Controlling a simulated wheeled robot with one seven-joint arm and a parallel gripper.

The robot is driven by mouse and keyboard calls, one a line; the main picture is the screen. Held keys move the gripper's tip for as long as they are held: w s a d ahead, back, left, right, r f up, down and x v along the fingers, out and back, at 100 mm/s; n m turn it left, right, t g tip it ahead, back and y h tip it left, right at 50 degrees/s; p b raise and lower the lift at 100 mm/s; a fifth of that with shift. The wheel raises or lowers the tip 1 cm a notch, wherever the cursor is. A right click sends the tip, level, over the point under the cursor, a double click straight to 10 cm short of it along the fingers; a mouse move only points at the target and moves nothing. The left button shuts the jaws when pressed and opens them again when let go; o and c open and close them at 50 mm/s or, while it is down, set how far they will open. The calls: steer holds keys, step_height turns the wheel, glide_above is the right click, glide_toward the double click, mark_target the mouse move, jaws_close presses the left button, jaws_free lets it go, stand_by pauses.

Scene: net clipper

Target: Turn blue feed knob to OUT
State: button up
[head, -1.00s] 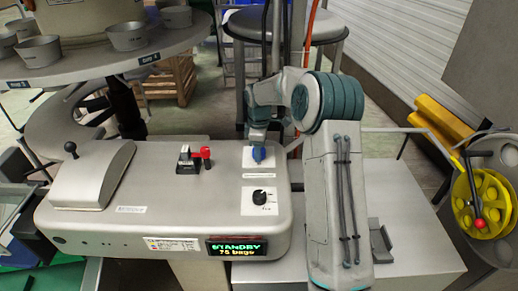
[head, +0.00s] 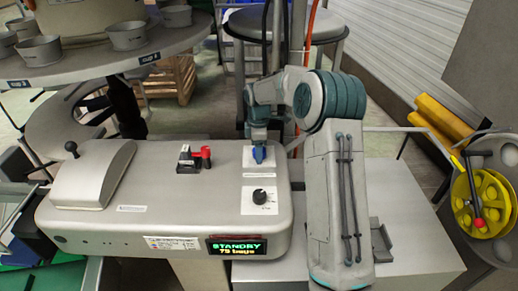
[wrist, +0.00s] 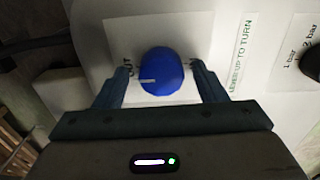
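The blue feed knob (head: 259,154) is on the white label plate near the right end of the grey machine top. In the wrist view the knob (wrist: 161,72) shows a short white mark at its left side, on the side of the OUT label (wrist: 127,66). A label at the knob's right is mostly hidden by a finger. My gripper (head: 258,138) is over the knob. In the wrist view my gripper (wrist: 161,70) is open, one finger on each side of the knob, with a visible gap on both sides.
A black dial (head: 260,196) sits in front of the knob. A red-handled lever (head: 202,153) on a black base stands to its left. The display (head: 237,247) reads STANDBY. A label strip (wrist: 241,50) reads LEVER UP TO TURN. A stool (head: 283,25) stands behind.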

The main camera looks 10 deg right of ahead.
step_height(320, 180, up, 14)
steer(key=b, duration=0.1)
steer(key=shift+f, duration=0.15)
stand_by(0.5)
steer(key=shift+s, duration=0.1)
